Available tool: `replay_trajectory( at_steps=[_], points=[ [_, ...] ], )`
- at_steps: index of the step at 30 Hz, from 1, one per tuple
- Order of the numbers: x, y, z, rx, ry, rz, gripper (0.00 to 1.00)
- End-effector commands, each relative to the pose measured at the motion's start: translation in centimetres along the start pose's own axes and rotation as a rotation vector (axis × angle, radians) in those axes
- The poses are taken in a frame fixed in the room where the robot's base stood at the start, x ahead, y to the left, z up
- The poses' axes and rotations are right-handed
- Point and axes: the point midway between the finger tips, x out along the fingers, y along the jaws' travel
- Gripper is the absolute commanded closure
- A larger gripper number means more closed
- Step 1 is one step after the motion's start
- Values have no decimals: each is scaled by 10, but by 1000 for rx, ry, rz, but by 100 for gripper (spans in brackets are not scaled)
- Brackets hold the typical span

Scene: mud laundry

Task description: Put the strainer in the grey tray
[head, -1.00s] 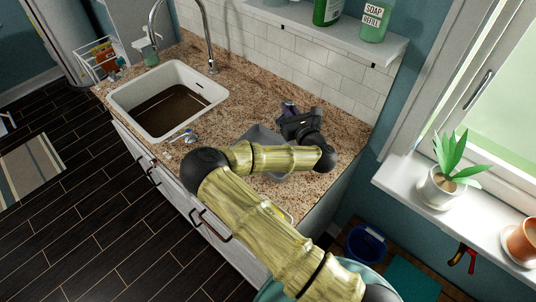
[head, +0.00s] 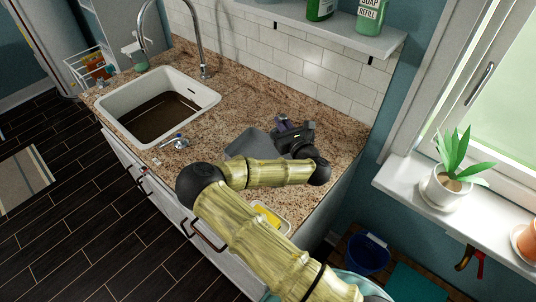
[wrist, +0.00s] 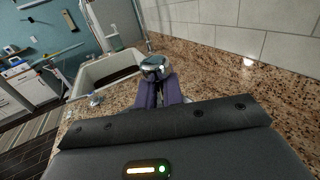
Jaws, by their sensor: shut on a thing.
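My gripper (head: 279,124) is at the back edge of the grey tray (head: 248,144) on the granite counter, as seen in the head view. In the wrist view its purple fingers (wrist: 159,92) are shut on a shiny round metal piece, the strainer (wrist: 155,66). The strainer is hidden or too small to make out in the head view. I cannot tell how high the strainer is above the counter.
The white sink (head: 205,99) with brown water is to the left, with a tall faucet (head: 203,50). A small blue and silver item (head: 180,142) lies by the sink's front corner. A yellow sponge (head: 267,214) is near the counter's front edge. The tiled wall (head: 300,60) stands behind.

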Motion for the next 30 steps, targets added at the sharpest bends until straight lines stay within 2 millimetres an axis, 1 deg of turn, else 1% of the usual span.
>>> replay_trajectory(
  at_steps=[6,9,12,20,23,27,30],
  points=[
    [0,-1,-37,0,3,-1,100],
    [0,-1,-50,0,2,-1,100],
    [0,-1,-56,-1,0,-1,100],
    [0,0,-57,-1,0,-1,100],
    [-1,-1,-65,0,1,-1,100],
    [-1,0,-84,0,2,0,100],
    [0,0,-92,0,-1,-1,100]
  ],
)
